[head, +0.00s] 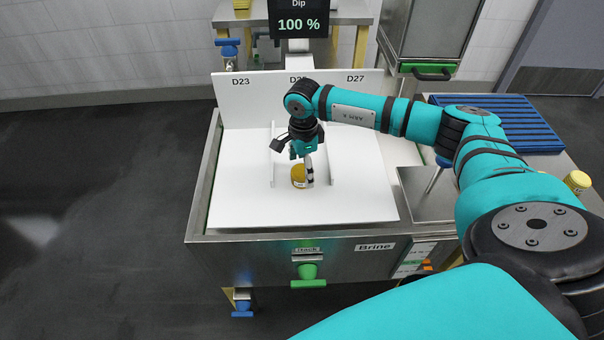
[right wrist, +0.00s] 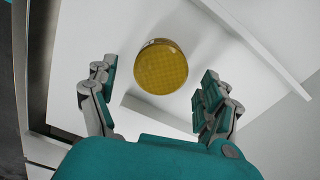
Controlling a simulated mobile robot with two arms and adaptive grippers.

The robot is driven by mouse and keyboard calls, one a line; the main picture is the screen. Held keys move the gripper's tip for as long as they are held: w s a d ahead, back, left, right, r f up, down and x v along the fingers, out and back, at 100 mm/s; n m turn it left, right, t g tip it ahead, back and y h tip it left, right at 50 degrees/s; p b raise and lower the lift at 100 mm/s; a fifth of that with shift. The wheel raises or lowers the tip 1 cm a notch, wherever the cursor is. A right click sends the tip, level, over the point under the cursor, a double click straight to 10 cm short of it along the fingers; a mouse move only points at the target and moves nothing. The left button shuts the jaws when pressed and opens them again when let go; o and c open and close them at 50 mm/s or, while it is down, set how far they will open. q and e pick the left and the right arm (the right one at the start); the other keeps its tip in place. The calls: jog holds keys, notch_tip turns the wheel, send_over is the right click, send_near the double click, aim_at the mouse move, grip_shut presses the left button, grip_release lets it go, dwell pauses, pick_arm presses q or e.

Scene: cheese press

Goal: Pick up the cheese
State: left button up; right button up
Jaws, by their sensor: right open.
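The cheese (head: 298,174) is a small round yellow wheel on the white board (head: 350,203), between low white rails. In the right wrist view the cheese (right wrist: 161,68) lies flat, just ahead of and between the spread fingers. My right gripper (head: 303,160) points down over it, and one finger covers part of its right side in the head view. In the right wrist view the right gripper (right wrist: 158,95) is open with nothing held, and gaps show on both sides of the cheese. My left gripper is not in view.
A low white rail (head: 273,155) stands left of the cheese. The steel tank's front edge (head: 300,234) carries a green handle (head: 308,275). A steel plate (head: 425,195), a blue slatted rack (head: 500,120) and another yellow round (head: 577,181) are at the right. The board's left part is clear.

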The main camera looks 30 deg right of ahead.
notch_tip(320, 180, down, 2)
jog(key=shift+f, duration=0.1)
jog(key=shift+c, duration=0.2)
jog(key=c, duration=1.3)
jog(key=shift+r, duration=0.2)
